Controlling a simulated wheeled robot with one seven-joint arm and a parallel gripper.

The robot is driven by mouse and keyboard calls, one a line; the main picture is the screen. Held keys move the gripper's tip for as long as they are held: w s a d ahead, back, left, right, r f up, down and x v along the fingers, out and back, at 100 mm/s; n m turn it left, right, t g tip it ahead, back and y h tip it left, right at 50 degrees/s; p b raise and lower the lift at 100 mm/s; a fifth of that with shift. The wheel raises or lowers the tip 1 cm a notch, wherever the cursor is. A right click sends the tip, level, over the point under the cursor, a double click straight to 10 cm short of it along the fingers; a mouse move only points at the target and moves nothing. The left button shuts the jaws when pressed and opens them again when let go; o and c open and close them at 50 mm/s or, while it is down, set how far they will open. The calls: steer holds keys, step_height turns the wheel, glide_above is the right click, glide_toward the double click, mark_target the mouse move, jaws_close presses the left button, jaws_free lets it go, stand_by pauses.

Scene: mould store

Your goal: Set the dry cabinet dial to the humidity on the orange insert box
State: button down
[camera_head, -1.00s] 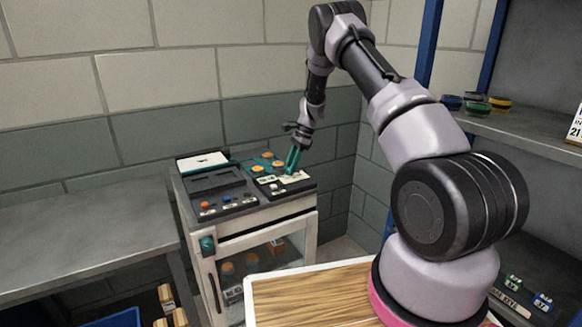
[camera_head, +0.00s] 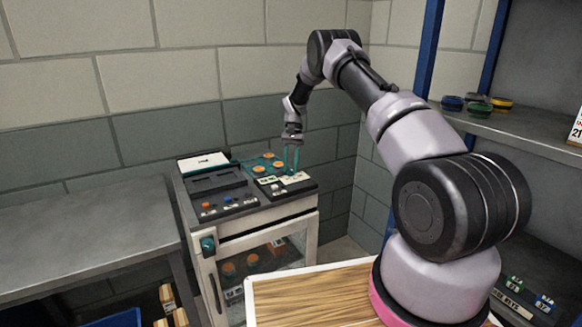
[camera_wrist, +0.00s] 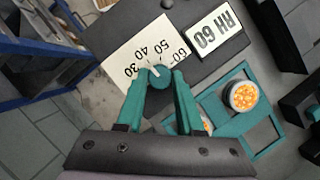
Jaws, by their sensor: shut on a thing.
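My gripper (camera_wrist: 160,88) has its teal fingers closed around the small teal dial (camera_wrist: 160,77), which carries a white pointer. The pointer aims up-left on the white scale card (camera_wrist: 136,57), roughly toward the 40 mark. The scale reads 30, 40, 50, 60 in part, with its far end partly cut off by the plate beside it. In the head view my gripper (camera_head: 291,170) points down at the right of the dry cabinet's top (camera_head: 215,217); the dial is too small to read there. I cannot identify the orange insert box for certain.
Coloured round items (camera_head: 478,107) stand on the right shelf. A grey bench (camera_head: 80,235) is at left, a wooden top (camera_head: 310,290) in front.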

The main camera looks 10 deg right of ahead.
steer(key=n+h, duration=0.1)
steer(key=n, duration=0.2)
steer(key=n+h, duration=0.1)
steer(key=n, duration=0.3)
steer(key=shift+a+h, duration=0.2)
steer(key=shift+h, duration=0.2)
stand_by(0.3)
steer(key=c, duration=0.5)
jaws_free()
steer(key=shift+c, duration=0.2)
steer(key=d+v, duration=0.1)
steer(key=v, duration=0.9)
steer(key=shift+w+a+r, duration=0.25)
steer(key=shift+a+r, duration=0.1)
steer(key=shift+a, duration=0.15)
